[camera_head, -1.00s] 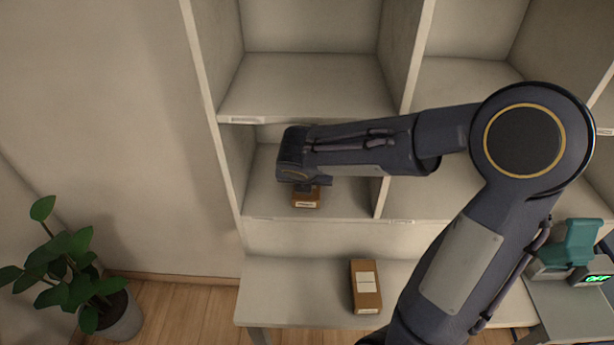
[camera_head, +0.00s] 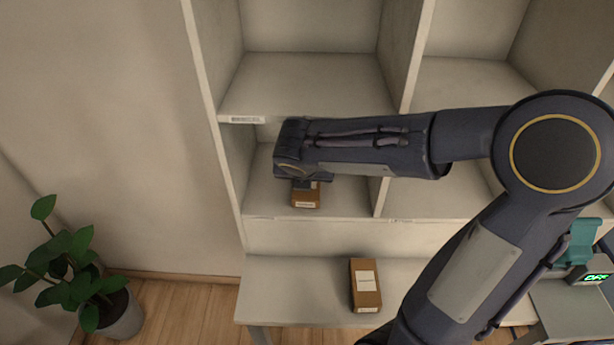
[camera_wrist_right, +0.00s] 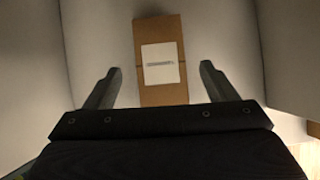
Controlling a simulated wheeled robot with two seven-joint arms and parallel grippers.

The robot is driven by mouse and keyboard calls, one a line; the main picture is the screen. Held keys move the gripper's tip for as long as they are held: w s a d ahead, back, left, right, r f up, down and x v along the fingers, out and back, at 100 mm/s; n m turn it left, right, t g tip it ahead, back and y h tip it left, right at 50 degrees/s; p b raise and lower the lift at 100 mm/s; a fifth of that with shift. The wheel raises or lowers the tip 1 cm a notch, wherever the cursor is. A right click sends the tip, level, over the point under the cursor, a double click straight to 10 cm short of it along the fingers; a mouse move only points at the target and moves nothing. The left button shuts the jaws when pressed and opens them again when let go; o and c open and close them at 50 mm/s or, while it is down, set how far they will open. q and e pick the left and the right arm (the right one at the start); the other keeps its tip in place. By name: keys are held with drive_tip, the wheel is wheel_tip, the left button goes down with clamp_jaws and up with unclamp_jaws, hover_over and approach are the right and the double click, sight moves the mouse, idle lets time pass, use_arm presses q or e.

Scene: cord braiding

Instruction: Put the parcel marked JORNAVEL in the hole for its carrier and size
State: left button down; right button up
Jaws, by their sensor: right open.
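A small brown parcel (camera_head: 306,196) stands in the lower left hole (camera_head: 344,199) of the shelf. It also shows in the right wrist view as a brown box (camera_wrist_right: 162,88) with a white label, whose print is too small to read. My right gripper (camera_wrist_right: 161,84) is open, with one finger on each side of the box and gaps between. In the head view the right arm reaches in from the right, and its wrist hides part of the hole. A second brown parcel (camera_head: 366,287) with a white label lies on the ledge below; its print is unreadable. My left gripper is not in view.
The upper left hole (camera_head: 310,85) and upper middle hole (camera_head: 455,85) look empty. Dividers and shelf edges with small labels surround the holes. A teal device (camera_head: 580,240) with a lit display stands at the right. A potted plant (camera_head: 75,262) stands at the left.

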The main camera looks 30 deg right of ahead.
drive_tip(key=s+a+m+y+b, duration=0.1)
drive_tip(key=s+a+m+y, duration=0.2)
drive_tip(key=s+m, duration=0.7)
drive_tip(key=s+a+f+m+y, duration=0.1)
drive_tip(key=s+a+m+y, duration=0.2)
drive_tip(key=s+m, duration=0.8)
drive_tip(key=m+y, duration=0.1)
drive_tip(key=m, duration=0.8)
drive_tip(key=shift+m+y+b, duration=0.3)
drive_tip(key=shift+b, duration=0.05)
